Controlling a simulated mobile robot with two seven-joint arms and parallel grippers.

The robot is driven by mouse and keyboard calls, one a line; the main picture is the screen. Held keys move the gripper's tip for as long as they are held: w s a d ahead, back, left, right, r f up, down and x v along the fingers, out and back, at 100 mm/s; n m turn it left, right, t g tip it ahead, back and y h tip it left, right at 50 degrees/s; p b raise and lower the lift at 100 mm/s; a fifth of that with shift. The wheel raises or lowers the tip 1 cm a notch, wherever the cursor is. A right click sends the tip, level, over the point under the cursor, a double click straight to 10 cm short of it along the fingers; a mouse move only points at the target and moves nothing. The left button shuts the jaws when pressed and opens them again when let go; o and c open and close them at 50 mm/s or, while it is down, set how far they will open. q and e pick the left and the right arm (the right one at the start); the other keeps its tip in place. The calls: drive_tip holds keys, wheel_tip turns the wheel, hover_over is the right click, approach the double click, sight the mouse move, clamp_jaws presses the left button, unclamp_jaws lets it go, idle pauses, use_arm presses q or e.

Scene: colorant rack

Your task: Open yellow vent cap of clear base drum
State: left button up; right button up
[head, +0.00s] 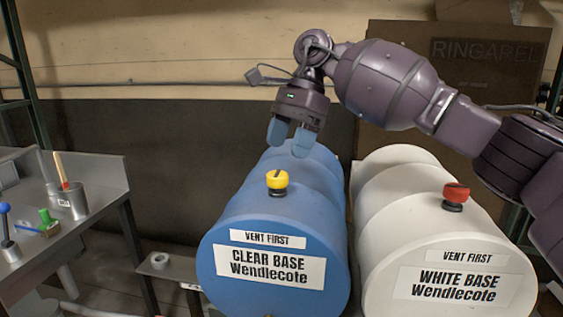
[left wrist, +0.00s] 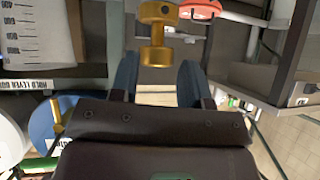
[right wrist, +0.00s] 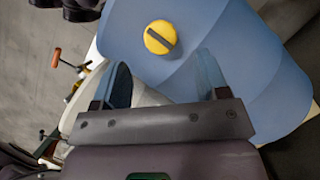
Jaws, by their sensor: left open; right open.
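The clear base drum (head: 225,215) is blue and lies on its side in the middle of the head view, its labelled end facing me. The yellow vent cap (head: 277,182) sits on top near that end, with a dark bar across it. My right gripper (head: 290,140) is open and empty, pointing down above the drum, a little behind the cap. In the right wrist view the cap (right wrist: 158,40) lies ahead of the open fingers (right wrist: 162,66), apart from them. My left gripper (left wrist: 158,72) is open, seen only in the left wrist view.
A white base drum (head: 405,225) with a red cap (head: 455,196) lies close at the right. A metal bench (head: 100,180) with a can (head: 68,203) stands left. A brass fitting (left wrist: 157,35) shows ahead of my left fingers; its depth is unclear.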

drive_tip(key=v, duration=0.5)
drive_tip(key=shift+r, duration=0.1)
